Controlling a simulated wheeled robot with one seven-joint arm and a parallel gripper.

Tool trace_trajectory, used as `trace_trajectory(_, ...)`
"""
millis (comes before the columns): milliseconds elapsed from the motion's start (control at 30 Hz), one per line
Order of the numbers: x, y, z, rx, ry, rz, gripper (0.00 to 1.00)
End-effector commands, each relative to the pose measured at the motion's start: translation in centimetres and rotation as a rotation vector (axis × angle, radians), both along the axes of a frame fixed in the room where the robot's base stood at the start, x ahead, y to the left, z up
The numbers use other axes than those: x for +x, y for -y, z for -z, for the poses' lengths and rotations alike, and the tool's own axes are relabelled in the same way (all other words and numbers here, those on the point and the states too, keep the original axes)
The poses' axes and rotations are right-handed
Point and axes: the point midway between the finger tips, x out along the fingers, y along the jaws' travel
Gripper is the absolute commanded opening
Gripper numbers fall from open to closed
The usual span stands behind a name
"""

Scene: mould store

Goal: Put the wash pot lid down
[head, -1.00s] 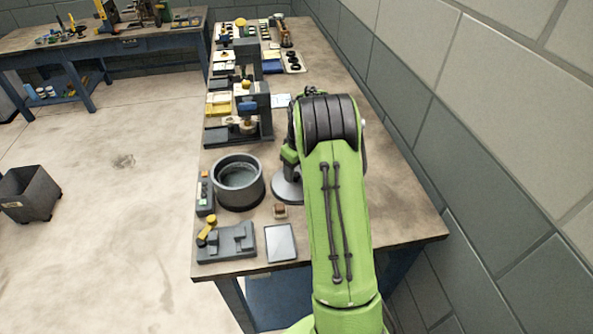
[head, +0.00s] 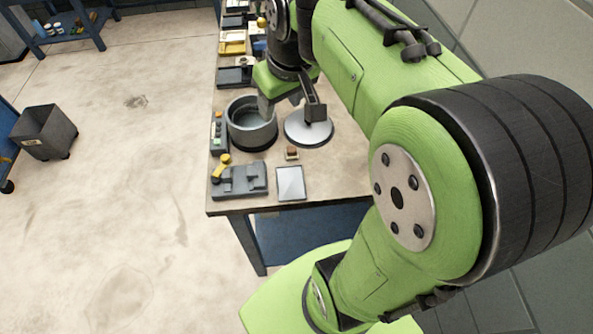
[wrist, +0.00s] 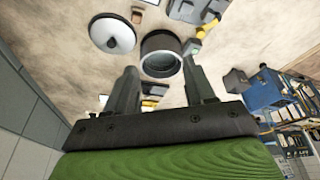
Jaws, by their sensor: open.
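The wash pot lid (head: 303,133), a pale grey disc, lies on the bench just right of the open-topped round grey pot (head: 252,128). One finger of my gripper hides part of it in the head view. In the wrist view the lid (wrist: 113,31) is whole, with a dark knob, and apart from the pot (wrist: 161,54). My gripper (head: 290,110) is open and empty, its fingers apart above the pot and lid. In the wrist view my gripper (wrist: 160,68) has nothing between its fingertips.
A grey block fixture (head: 240,182), a flat pale plate (head: 290,184) and a small brown block (head: 292,153) lie near the bench's front edge. A slim button box (head: 218,133) stands left of the pot. Yellow and dark items fill the bench beyond. A bin (head: 45,132) stands on the floor.

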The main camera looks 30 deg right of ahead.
Motion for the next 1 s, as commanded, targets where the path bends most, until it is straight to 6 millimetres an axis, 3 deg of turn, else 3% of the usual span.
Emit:
trace_trajectory(100, -5.5, -3.4, -0.5, 0.007, 0.067, 0.012, 0.54)
trace_trajectory(200, -9.7, -5.1, 0.3, 0.016, 0.116, 0.027, 0.54)
trace_trajectory(333, -13.3, -6.0, 1.7, 0.027, 0.159, 0.043, 0.54)
trace_trajectory(467, -14.4, -6.2, 2.4, 0.033, 0.173, 0.051, 0.54)
trace_trajectory(1000, -14.4, -6.1, 2.4, 0.033, 0.172, 0.051, 0.54)
